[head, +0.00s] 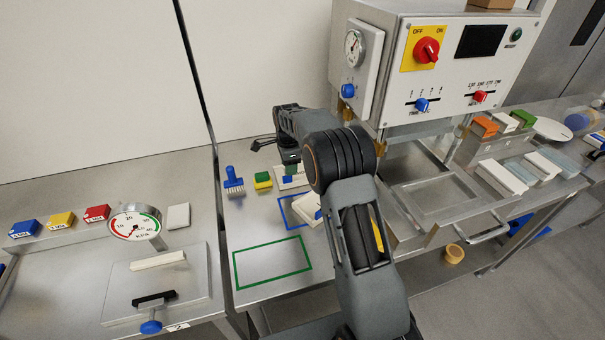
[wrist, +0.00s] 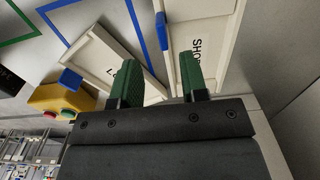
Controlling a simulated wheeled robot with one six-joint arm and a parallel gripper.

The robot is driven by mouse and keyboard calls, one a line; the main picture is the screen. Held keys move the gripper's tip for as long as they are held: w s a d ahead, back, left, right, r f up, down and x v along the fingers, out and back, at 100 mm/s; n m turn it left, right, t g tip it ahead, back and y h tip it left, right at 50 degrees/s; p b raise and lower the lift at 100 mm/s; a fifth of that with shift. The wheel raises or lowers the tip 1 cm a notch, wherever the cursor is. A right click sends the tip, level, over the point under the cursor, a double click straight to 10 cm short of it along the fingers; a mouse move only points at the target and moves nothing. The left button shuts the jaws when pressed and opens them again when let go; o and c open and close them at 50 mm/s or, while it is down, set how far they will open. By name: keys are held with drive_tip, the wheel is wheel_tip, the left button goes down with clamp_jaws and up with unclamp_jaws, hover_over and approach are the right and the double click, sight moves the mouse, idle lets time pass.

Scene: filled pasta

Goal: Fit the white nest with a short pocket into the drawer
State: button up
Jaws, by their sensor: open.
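A white nest (wrist: 222,20) with dark lettering beginning "SHO" lies at the right of the wrist view, with a blue tab (wrist: 161,32) at its left edge. A second white nest (wrist: 105,55) lies tilted beside it. My gripper (wrist: 160,75) is open, its green fingers over the nests' neighbouring edges; contact cannot be told. In the head view my gripper (head: 290,165) is over a white nest (head: 293,181); another (head: 312,215) is partly hidden by my arm. I cannot match these to the lettering. The metal drawer (head: 440,202) is pulled out below the machine.
A green outline (head: 272,262) on the table encloses free room. The grey machine (head: 440,75) rises to the right. White blocks (head: 502,177) lie beyond the drawer.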

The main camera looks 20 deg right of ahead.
sight(284, 182)
drive_tip(key=shift+w+a+f+p, duration=0.1)
drive_tip(key=shift+f+p, duration=0.25)
drive_tip(key=shift+f, duration=1.1)
drive_tip(key=shift+w+f+p, duration=0.1)
drive_tip(key=shift+f+p, duration=0.25)
drive_tip(key=shift+f, duration=1.05)
drive_tip(key=shift+c, duration=0.3)
clamp_jaws()
